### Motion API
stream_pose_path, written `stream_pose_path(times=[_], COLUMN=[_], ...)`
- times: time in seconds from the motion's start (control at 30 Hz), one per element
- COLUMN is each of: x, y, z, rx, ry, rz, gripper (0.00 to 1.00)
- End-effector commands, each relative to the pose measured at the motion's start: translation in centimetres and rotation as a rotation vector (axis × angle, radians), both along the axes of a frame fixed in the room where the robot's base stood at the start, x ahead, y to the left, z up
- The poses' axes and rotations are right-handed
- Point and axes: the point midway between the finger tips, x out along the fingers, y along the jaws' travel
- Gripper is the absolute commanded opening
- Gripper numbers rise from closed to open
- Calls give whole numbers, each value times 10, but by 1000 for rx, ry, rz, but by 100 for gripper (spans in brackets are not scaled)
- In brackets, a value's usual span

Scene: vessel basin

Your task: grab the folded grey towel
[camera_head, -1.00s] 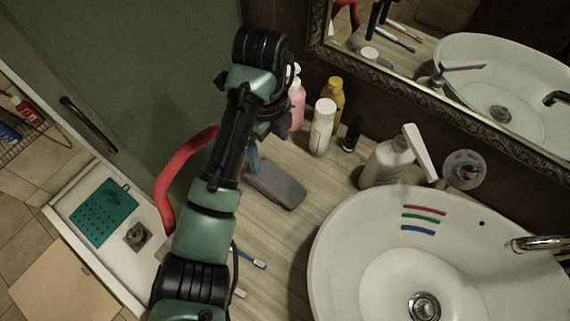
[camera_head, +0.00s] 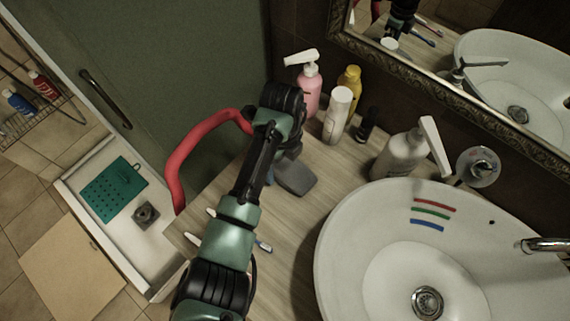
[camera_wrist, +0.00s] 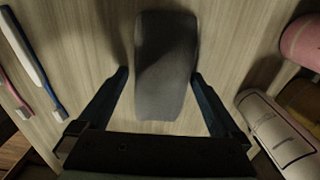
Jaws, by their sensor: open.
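The folded grey towel (camera_head: 296,176) lies flat on the wooden counter, partly hidden behind my arm in the head view. In the wrist view the grey towel (camera_wrist: 166,65) is a rounded oblong that reaches in between my two fingers. My gripper (camera_wrist: 164,84) is open, with one dark blue finger on each side of the towel's near end and a gap on both sides. The fingers look apart from the towel; their exact height above the counter I cannot tell. In the head view the gripper is mostly hidden by my own arm.
A white bottle (camera_head: 337,114), a pink pump bottle (camera_head: 310,92) and a yellow bottle (camera_head: 349,80) stand behind the towel. Toothbrushes (camera_wrist: 30,50) lie left of it in the wrist view. A white basin (camera_head: 335,235) and a soap dispenser (camera_head: 402,153) are at right.

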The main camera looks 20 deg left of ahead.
Motion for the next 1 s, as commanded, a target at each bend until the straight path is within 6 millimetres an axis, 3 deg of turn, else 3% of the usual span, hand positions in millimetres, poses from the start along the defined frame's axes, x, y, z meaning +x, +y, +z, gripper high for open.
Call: stream_pose_path(times=[0.2,0.6,0.87,1.0], x=[0,0,1,1], y=[0,0,0,0], z=[-1,0,3,21], rx=[0,0,0,0], ry=[0,0,-2,-4], rz=[-1,0,-1,-1], gripper=[100,29,29,29])
